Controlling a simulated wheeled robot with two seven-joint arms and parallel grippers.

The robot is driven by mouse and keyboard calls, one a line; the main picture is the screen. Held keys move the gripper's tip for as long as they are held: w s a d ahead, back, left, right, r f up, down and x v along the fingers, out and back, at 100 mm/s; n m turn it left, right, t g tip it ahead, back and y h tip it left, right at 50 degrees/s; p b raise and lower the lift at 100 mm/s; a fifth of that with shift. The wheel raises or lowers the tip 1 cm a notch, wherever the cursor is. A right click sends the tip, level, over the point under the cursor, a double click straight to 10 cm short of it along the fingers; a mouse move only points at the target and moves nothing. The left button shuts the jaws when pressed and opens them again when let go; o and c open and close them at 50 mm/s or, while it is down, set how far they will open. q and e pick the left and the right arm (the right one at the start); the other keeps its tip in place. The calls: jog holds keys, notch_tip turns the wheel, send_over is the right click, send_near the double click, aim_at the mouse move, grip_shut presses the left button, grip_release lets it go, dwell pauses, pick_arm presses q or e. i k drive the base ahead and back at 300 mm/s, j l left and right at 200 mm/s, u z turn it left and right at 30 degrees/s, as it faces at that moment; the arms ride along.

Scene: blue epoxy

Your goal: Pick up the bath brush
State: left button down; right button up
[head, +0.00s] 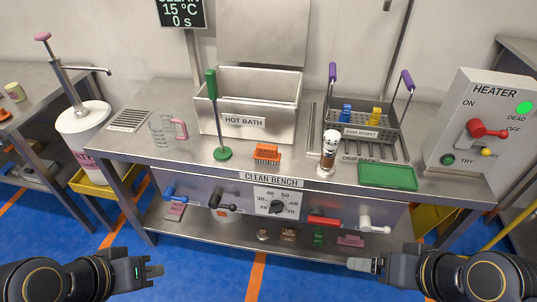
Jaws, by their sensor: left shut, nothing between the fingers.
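The bath brush appears to be the small orange block with dark bristles (267,152), lying on the steel bench top in front of the hot bath; its label is too small to read. My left gripper (155,271) is shut and empty, low at the left in front of the bench and well apart from the brush. My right gripper (362,265) is low at the right in front of the bench, also far from the brush; whether its fingers are open is too small to tell.
The hot bath (245,123) stands behind the brush. A green-handled rod (216,120) on a round base and a measuring jug (162,131) are to its left. A brown-filled cylinder (328,155), green tray (388,176) and basket (362,133) are to its right. Valve levers (323,221) project from the front.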

aim_at(263, 153)
jog(key=i+l+u, duration=0.1)
jog(key=u, duration=0.35)
jog(key=l+u, duration=0.1)
jog(key=u, duration=0.4)
jog(key=i+l+u, duration=0.1)
jog(key=u, duration=0.35)
jog(key=l+u, duration=0.25)
jog(key=u, duration=0.2)
jog(key=l, duration=1)
jog(key=k, duration=0.05)
